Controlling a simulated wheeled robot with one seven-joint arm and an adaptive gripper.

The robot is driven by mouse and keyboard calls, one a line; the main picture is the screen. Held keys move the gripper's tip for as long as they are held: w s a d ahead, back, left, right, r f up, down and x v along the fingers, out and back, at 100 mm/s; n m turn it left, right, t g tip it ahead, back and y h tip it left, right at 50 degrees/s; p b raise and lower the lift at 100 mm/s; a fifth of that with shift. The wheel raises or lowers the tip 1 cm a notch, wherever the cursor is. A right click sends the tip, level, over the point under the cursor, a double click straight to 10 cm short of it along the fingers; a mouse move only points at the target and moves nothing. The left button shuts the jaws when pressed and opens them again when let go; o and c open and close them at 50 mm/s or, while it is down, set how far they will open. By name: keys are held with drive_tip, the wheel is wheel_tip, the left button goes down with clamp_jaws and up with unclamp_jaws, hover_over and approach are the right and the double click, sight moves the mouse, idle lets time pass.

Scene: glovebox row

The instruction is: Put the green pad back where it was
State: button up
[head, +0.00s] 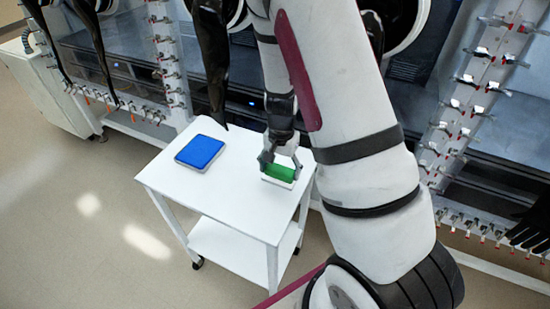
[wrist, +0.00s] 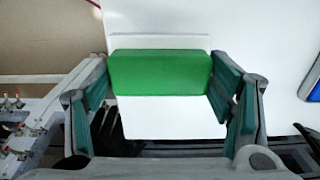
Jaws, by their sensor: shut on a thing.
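The green pad (head: 280,173) is a small green block at the right end of the white cart's top. My gripper (head: 279,160) reaches down over it from above and is shut on it. In the wrist view, the pad (wrist: 160,72) lies between the two fingers (wrist: 160,80), one finger at each end. A flat white piece (wrist: 172,118) shows beyond and below the pad in that view. I cannot tell whether the pad rests on this piece or is held just above it.
The white cart (head: 235,190) has a lower shelf (head: 235,245). A blue pad (head: 200,151) in a pale tray lies on the left of its top, with clear white surface between. Black gloves (head: 211,60) hang from the glovebox row close behind the cart.

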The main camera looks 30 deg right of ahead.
drive_tip(key=w+d, duration=0.1)
drive_tip(key=w, duration=0.4)
drive_tip(key=w+d, duration=0.1)
drive_tip(key=w, duration=0.1)
drive_tip(key=shift+w+d+f, duration=0.35)
drive_tip(key=shift+f, duration=0.05)
drive_tip(key=shift+w+d+f, duration=0.1)
drive_tip(key=shift+w+f, duration=0.05)
drive_tip(key=shift+w, duration=0.1)
wheel_tip(320, 180, down, 2)
drive_tip(key=shift+s+f+p, duration=0.1)
drive_tip(key=shift+f+p, duration=0.1)
drive_tip(key=shift+p, duration=0.3)
drive_tip(key=shift+f, duration=0.45)
drive_tip(key=o, duration=1.1)
drive_tip(key=shift+o, duration=0.2)
drive_tip(key=shift+r, duration=0.1)
